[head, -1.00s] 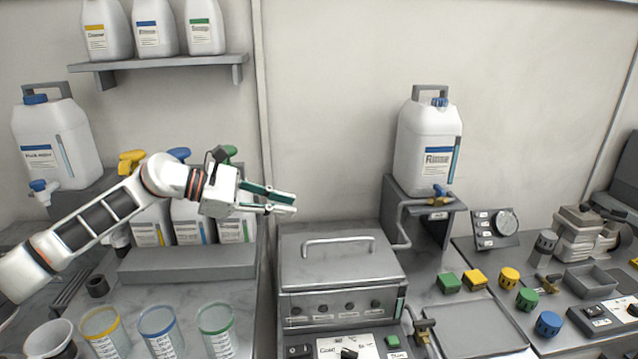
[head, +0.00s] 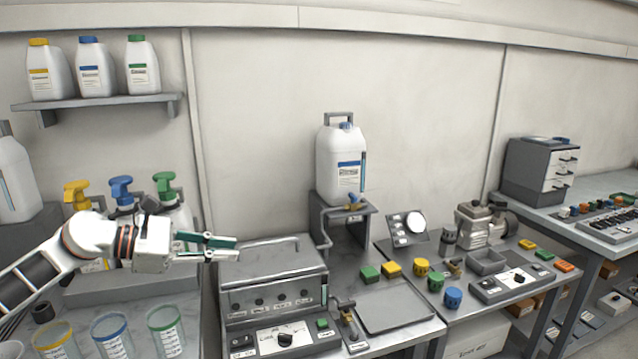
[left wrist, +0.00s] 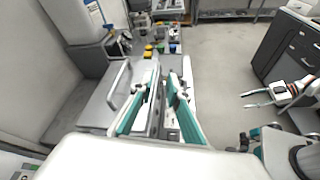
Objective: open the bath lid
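The bath is a grey metal box with a control panel (head: 283,339) on its front. Its lid (head: 272,266) is down, with a bar handle (head: 283,241) on top. My left gripper (head: 234,247) has teal-lined fingers, open and empty, at the left end of the handle; contact cannot be told. In the left wrist view the lid (left wrist: 103,108) and handle (left wrist: 117,88) lie left of the open fingers (left wrist: 165,84). My right gripper (left wrist: 258,98) shows at the right of that view, fingers apart and empty, away from the bath.
A white jug (head: 340,165) stands on a raised stand (head: 326,212) behind the bath. Open cups (head: 112,338) stand at the front left. Coloured blocks and a flat tray (head: 398,308) lie right of the bath.

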